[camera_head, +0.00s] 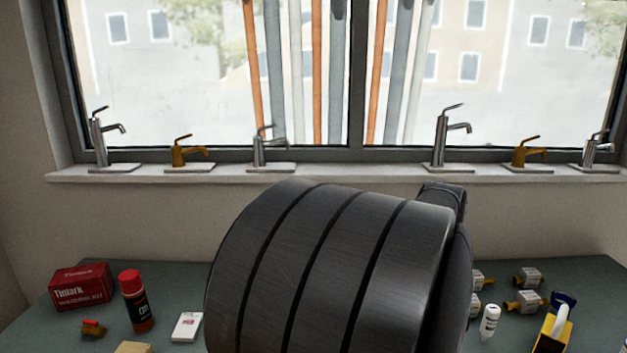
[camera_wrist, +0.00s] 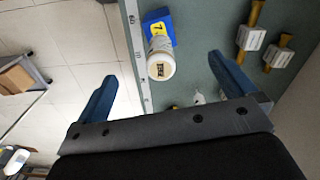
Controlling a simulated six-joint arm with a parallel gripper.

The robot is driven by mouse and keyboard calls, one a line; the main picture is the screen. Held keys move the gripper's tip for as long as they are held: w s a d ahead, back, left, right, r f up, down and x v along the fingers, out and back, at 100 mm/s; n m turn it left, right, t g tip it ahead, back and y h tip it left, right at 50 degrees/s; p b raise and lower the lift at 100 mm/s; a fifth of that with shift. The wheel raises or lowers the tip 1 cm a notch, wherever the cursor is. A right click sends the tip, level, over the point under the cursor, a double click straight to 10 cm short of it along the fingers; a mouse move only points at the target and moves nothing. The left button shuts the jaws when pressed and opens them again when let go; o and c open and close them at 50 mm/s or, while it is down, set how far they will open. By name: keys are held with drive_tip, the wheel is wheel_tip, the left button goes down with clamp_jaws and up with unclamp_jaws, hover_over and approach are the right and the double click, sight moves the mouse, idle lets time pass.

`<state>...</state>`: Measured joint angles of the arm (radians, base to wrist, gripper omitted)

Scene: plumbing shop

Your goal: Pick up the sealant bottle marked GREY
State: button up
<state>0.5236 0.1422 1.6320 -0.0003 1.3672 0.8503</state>
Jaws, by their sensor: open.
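In the wrist view, my gripper (camera_wrist: 163,68) is open, with its two blue fingers spread wide. A cream-white bottle (camera_wrist: 160,52) stands near the bench edge, seen from above between and beyond the fingertips, touched by neither. A small dark mark on its top is too blurred to read, so I cannot tell if it says GREY. A white nozzle-like thing (camera_wrist: 198,98) shows partly near the right finger. In the head view, a small white bottle with a dark label (camera_head: 489,322) stands on the bench; its marking is unreadable. My gripper is hidden there.
A blue and yellow object (camera_wrist: 158,20) sits right behind the cream bottle. Brass-and-white fittings (camera_wrist: 251,38) lie at the right. In the head view, a red box (camera_head: 80,287), a red-capped bottle (camera_head: 135,300) and a white card (camera_head: 187,326) are on the left. Taps line the sill (camera_head: 340,176).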

drive_tip(key=c, duration=0.9)
drive_tip(key=w+d+n+t+h, duration=0.1)
drive_tip(key=w+d, duration=0.1)
drive_tip(key=d, duration=1)
drive_tip(key=w+d+t+h, duration=0.1)
drive_tip(key=w+d, duration=0.1)
drive_tip(key=d, duration=1.1)
drive_tip(key=s+d+f+n+h, duration=0.1)
drive_tip(key=s+d, duration=0.3)
drive_tip(key=d, duration=0.7)
drive_tip(key=s+d+f+n+h, duration=0.15)
drive_tip(key=s+d, duration=0.25)
drive_tip(key=d, duration=0.7)
drive_tip(key=shift+m, duration=0.35)
drive_tip(key=x, duration=1.1)
drive_tip(key=shift+s+a+f, duration=0.1)
drive_tip(key=shift+a+f, duration=0.2)
drive_tip(key=shift+f, duration=0.1)
drive_tip(key=shift+x, duration=2.6)
